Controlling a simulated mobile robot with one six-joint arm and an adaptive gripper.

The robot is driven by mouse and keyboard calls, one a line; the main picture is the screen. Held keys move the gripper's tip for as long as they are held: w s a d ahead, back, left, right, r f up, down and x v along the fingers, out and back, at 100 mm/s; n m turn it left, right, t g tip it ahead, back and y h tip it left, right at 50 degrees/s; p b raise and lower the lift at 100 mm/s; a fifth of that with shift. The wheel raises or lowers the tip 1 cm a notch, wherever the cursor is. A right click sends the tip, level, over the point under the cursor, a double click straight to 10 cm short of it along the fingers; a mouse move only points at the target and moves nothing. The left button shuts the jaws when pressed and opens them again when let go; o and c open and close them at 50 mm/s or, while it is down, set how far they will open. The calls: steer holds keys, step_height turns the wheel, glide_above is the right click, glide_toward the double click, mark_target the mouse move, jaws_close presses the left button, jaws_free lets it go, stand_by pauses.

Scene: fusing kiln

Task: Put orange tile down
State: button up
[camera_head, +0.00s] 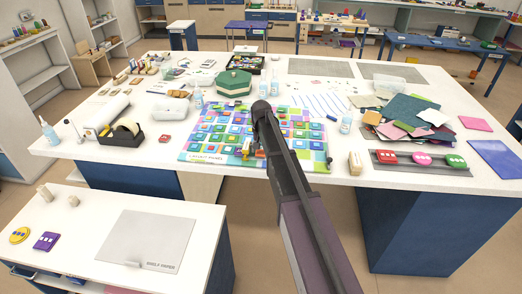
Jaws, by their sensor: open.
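The colourful tile board (208,158) lies on the white worktable, covered with several small square tiles in blue, red, green, purple and other colours. My arm reaches over its right half and hides part of it. My gripper (248,152) is small in view, low over the front middle of the board, beside my arm link, and is open. A small orange-yellow patch shows close to the gripper. I cannot tell whether this is the orange tile, or whether it touches the board.
Coloured sheets (412,108) lie at right. A dark rack (440,167) holds red, pink and green pieces. A lower white bench (85,225) is front left.

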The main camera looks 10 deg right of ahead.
mark_target(261, 151)
steer(key=shift+r, duration=0.15)
step_height(261, 151, up, 12)
steer(key=p, duration=1.2)
stand_by(0.7)
steer(key=s+n, duration=0.3)
steer(key=s, duration=2.6)
steer(key=shift+n, duration=0.3)
step_height(261, 151, down, 2)
steer(key=shift+f+b, duration=0.25)
steer(key=shift+b, duration=0.9)
